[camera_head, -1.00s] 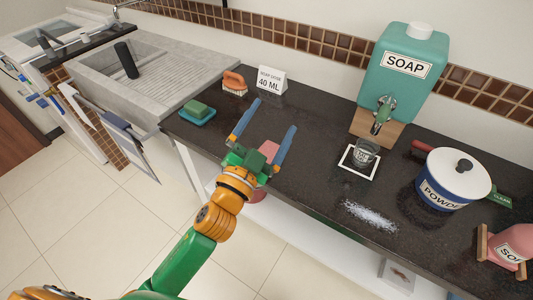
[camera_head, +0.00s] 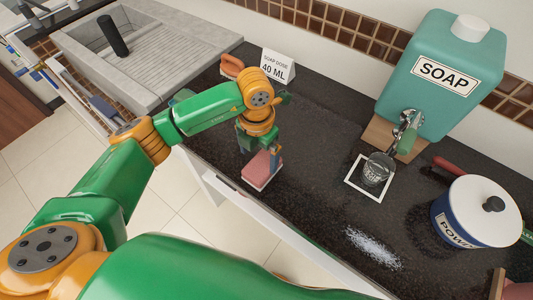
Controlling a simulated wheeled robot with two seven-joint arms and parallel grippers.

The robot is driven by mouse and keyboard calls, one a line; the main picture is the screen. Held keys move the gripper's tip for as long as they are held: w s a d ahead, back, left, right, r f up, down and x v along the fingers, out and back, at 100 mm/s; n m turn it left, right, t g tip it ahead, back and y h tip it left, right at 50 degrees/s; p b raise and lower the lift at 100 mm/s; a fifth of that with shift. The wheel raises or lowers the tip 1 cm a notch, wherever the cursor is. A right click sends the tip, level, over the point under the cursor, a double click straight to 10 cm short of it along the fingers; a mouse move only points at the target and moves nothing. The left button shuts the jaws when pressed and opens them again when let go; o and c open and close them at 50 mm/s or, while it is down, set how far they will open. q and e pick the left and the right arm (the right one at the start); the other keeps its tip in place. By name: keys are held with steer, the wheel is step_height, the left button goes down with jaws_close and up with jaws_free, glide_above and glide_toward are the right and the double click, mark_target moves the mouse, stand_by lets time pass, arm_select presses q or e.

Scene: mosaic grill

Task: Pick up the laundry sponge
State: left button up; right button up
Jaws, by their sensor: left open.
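A pink block with a pale underside (camera_head: 261,170), which looks like a sponge, sits at the counter's front edge. My left gripper (camera_head: 260,152) is right above it, pointing down, open, with its fingers close around or beside the block. I cannot tell whether they touch it. A sliver of the teal dish (camera_head: 181,97) shows behind my left arm; the green sponge on it is mostly hidden. My right gripper is not in view.
A brush (camera_head: 232,65) and a soap dose card (camera_head: 277,68) stand at the back. To the right are the soap dispenser (camera_head: 430,85), a glass (camera_head: 377,170) on a white-edged mat, spilled powder (camera_head: 373,249) and the powder pot (camera_head: 475,212). The counter's middle is clear.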

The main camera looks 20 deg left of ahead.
mark_target(258, 168)
arm_select(q)
steer(key=s+f, duration=0.1)
steer(key=s+f+p, duration=0.1)
steer(key=shift+s+d+f, duration=0.15)
steer(key=shift+s+f, duration=0.05)
steer(key=shift+s, duration=0.15)
steer(key=shift+w+f, duration=0.25)
steer(key=shift+f, duration=0.7)
steer(key=shift+w+f, duration=0.2)
steer(key=shift+w, duration=0.2)
steer(key=shift+c, duration=0.4)
steer(key=shift+s+r, duration=0.15)
steer(key=shift+s, duration=0.1)
steer(key=c, duration=1.1)
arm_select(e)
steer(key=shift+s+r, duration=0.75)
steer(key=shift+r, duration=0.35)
arm_select(q)
steer(key=shift+w, duration=0.15)
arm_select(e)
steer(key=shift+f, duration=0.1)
